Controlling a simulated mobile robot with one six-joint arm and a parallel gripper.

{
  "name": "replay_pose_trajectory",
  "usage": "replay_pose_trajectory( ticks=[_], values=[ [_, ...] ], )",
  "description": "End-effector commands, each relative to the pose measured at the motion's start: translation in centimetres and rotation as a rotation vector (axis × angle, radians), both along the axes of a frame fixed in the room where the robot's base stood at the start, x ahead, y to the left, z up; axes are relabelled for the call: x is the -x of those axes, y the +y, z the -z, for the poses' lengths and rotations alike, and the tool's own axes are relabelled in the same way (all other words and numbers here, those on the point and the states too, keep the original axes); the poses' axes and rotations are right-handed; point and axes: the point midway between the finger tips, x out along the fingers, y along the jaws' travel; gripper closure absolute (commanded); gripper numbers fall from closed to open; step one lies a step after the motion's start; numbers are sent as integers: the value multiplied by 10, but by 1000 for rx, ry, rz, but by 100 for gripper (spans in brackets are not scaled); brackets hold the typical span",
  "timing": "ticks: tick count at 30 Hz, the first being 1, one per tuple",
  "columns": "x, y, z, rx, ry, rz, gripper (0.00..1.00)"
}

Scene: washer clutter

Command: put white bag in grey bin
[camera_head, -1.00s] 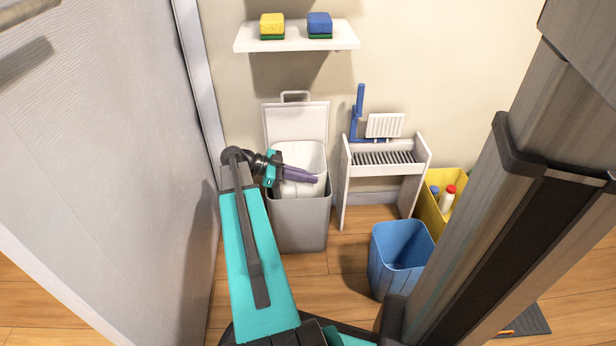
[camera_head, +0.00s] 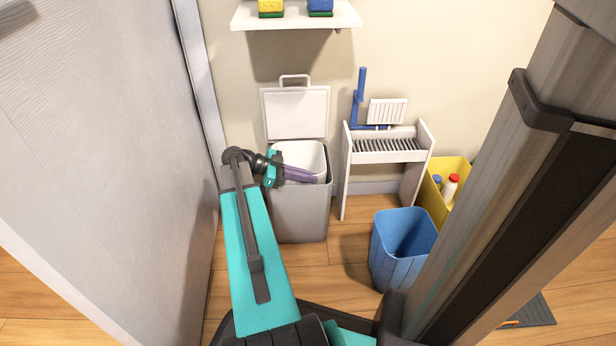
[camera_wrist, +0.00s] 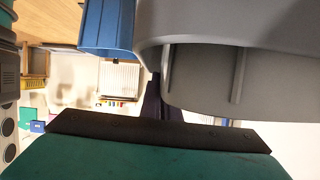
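The grey bin (camera_head: 302,215) stands on the floor beside the door, with its lid (camera_head: 296,112) raised at the back. The white bag (camera_head: 300,153) looks like an open-topped liner inside the bin mouth. My gripper (camera_head: 310,176) reaches in from the left, its purple fingers close together and lying across the white bag. I cannot tell whether they pinch its wall. In the wrist view a grey ribbed wall (camera_wrist: 205,75) fills the upper right, beside a dark finger (camera_wrist: 160,98). Any contact there is unclear.
A white rack (camera_head: 386,145) stands right of the grey bin, with a blue bin (camera_head: 385,270) in front of it. A yellow box (camera_head: 432,202) with bottles is farther right. A wall shelf (camera_head: 296,18) with sponges hangs above. The door (camera_head: 130,150) is close on the left.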

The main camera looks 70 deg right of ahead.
Motion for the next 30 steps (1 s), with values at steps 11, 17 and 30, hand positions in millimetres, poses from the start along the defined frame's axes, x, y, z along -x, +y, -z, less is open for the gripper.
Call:
replay_pose_trajectory(
  ticks=[11,17,30],
  values=[
    [0,0,2,1,0,0,100],
    [0,0,2,0,0,1,76],
    [0,3,2,-4,0,5,76]
  ],
)
